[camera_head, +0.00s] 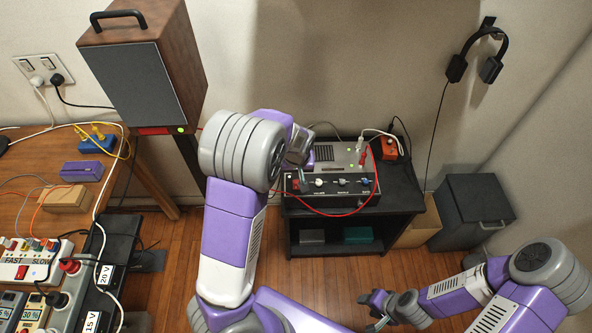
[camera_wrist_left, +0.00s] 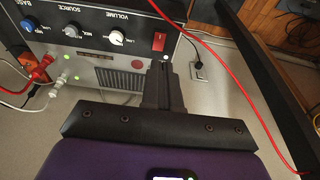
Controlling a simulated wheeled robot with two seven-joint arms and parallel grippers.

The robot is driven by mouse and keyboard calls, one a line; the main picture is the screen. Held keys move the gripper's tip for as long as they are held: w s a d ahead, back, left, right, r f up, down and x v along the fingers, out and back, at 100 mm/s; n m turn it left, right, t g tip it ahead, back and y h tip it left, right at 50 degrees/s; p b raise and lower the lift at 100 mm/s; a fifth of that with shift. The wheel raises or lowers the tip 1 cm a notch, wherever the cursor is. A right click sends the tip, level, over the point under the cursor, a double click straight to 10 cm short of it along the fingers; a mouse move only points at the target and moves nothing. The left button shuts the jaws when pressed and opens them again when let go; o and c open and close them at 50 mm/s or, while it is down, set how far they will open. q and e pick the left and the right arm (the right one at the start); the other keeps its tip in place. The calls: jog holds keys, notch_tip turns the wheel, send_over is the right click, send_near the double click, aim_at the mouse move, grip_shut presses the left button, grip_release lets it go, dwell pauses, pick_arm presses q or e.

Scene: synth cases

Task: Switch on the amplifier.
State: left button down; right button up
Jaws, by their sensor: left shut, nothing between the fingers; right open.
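The amplifier (camera_head: 325,201) is a dark box with a grey top, on a low black stand. In the left wrist view its front panel (camera_wrist_left: 88,30) has white and blue knobs and a red rocker switch (camera_wrist_left: 159,41) near the panel's right end. My left gripper (camera_head: 296,172) is shut and empty at the amplifier's left end. In the wrist view its fingertips (camera_wrist_left: 161,62) are just below the red switch; I cannot tell whether they touch it. My right gripper (camera_head: 368,311) is open and empty, low in front of the stand.
A red cable (camera_wrist_left: 222,75) loops past the amplifier's front. The black stand (camera_head: 400,201) has a lower shelf. A wooden speaker (camera_head: 150,85) stands at left, beside a cluttered bench (camera_head: 20,175). A dark bin (camera_head: 475,211) is at right. Headphones (camera_head: 485,55) hang on the wall.

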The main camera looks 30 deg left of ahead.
pick_arm(q)
jog(key=shift+s+d+r+p, duration=0.15)
jog(key=shift+s+r, duration=0.15)
jog(key=shift+r, duration=0.3)
jog(key=shift+s+d+r+p, duration=0.15)
jog(key=shift+s+r, duration=0.15)
jog(key=shift+r, duration=0.3)
jog(key=s+d+f+m+g+h, duration=0.1)
jog(key=s+d+f, duration=0.35)
jog(key=f, duration=0.35)
jog(key=s+d+f+m+g+h, duration=0.1)
jog(key=s+d+f+h, duration=0.15)
jog(key=s+f, duration=0.5)
jog(key=s+d+f+m+h, duration=0.1)
jog(key=s+d+f+h, duration=0.1)
jog(key=s+d+f, duration=0.3)
jog(key=s+d, duration=0.2)
jog(key=d, duration=0.1)
jog(key=shift+s+d+f, duration=0.15)
jog(key=shift+s+f, duration=0.1)
jog(key=shift+s, duration=0.15)
